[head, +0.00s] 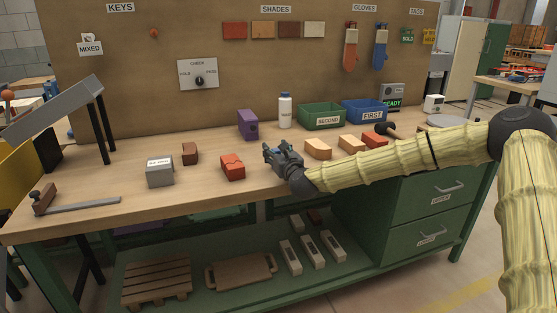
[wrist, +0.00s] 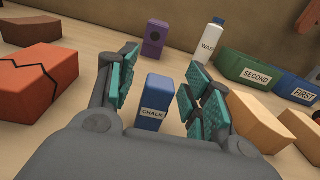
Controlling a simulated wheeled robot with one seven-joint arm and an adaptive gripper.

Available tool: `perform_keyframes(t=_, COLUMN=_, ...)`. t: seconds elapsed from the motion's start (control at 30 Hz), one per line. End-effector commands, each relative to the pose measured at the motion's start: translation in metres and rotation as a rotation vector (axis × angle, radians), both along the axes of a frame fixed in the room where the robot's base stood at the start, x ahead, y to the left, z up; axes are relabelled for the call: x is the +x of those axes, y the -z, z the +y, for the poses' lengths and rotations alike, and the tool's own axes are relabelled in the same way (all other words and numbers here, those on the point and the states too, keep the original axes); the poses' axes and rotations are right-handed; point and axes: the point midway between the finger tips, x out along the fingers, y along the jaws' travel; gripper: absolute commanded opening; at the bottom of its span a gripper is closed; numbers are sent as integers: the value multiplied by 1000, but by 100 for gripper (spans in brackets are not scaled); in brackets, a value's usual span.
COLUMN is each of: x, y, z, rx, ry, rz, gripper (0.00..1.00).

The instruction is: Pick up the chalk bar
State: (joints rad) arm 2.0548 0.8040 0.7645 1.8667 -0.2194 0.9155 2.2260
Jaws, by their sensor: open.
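The chalk bar (wrist: 153,105) is a blue block with a white CHALK label, seen in the wrist view standing on the bench between and beyond my fingers. My gripper (wrist: 160,78) is open, with one teal-padded finger to each side of the bar. A gap shows on both sides, and I see no contact. In the head view my gripper (head: 272,153) is low over the middle of the bench, and the chalk bar is hidden there behind it.
A cracked red brick (head: 232,167) lies left of my gripper, and tan bricks (head: 318,149) lie to the right. Behind stand a purple block (head: 248,125), a white bottle (head: 285,111), a green SECOND bin (head: 321,116) and a blue FIRST bin (head: 366,111).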

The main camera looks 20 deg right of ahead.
Motion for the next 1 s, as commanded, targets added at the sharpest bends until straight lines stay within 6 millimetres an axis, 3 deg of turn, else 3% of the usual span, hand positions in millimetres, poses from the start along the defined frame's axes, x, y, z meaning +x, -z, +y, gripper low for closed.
perform_keyframes(t=0.13, x=0, y=0, z=-1, rx=0, ry=1, rz=0, gripper=46)
perform_keyframes(t=0.4, x=-1, y=0, z=-1, rx=0, ry=2, rz=0, gripper=0)
perform_keyframes(t=0.77, x=-1, y=-5, z=-1, rx=1, ry=2, rz=-1, gripper=0)
perform_keyframes(t=1.0, x=-1, y=-35, z=-1, rx=3, ry=2, rz=-3, gripper=0)
